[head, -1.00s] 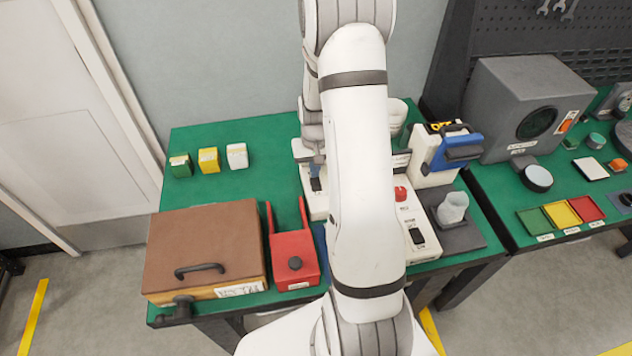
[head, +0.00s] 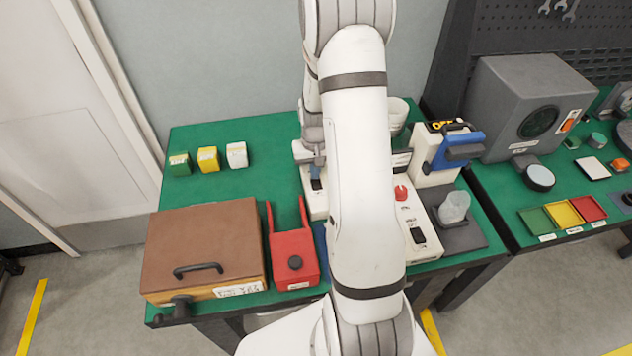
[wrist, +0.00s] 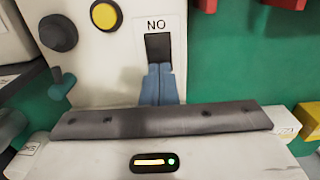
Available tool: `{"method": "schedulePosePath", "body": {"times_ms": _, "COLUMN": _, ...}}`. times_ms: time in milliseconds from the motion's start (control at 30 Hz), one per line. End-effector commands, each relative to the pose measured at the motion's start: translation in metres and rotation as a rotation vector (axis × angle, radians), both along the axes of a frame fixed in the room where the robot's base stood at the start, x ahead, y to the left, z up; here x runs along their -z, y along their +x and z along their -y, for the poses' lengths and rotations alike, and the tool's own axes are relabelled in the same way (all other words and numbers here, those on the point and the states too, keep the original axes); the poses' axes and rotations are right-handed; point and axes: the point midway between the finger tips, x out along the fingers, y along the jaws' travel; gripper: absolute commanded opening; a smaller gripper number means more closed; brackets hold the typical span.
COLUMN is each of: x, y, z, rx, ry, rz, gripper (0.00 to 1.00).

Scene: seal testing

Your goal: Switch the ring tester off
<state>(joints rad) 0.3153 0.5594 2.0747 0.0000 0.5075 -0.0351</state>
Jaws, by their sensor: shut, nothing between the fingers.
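A white device (head: 315,206) with a dark rocker switch (head: 316,184) stands on the green bench, partly hidden by my arm. No name on it is readable, so I cannot confirm it is the ring tester. In the wrist view its white panel carries the dark switch (wrist: 158,47) with an upside-down ON label, a yellow button (wrist: 105,16) and a dark knob (wrist: 58,33). My gripper (wrist: 159,72) is shut and empty, its blue-grey fingertips at the near end of the switch. I cannot tell whether they touch it. My gripper also shows in the head view (head: 318,163).
A red forked stand (head: 294,258) and a brown lidded box (head: 203,250) stand to the left. A white panel with a red knob (head: 401,193) and its own switch is to the right, beside a blue-and-white device (head: 445,152).

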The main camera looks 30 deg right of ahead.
Motion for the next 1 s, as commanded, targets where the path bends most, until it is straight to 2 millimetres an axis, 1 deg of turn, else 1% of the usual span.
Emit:
{"method": "schedulePosePath", "body": {"times_ms": 467, "x": 0.008, "y": 0.000, "z": 0.000, "rx": 0.001, "ry": 0.000, "rz": 0.000, "gripper": 0.00}}
{"method": "schedulePosePath", "body": {"times_ms": 567, "x": 0.006, "y": 0.000, "z": 0.000, "rx": 0.001, "ry": 0.000, "rz": -0.001, "gripper": 0.00}}
{"method": "schedulePosePath", "body": {"times_ms": 667, "x": 0.002, "y": 0.000, "z": 0.000, "rx": 0.001, "ry": 0.000, "rz": 0.000, "gripper": 0.00}}
{"method": "schedulePosePath", "body": {"times_ms": 1000, "x": -0.025, "y": 0.000, "z": 0.001, "rx": 0.001, "ry": 0.000, "rz": 0.001, "gripper": 0.00}}
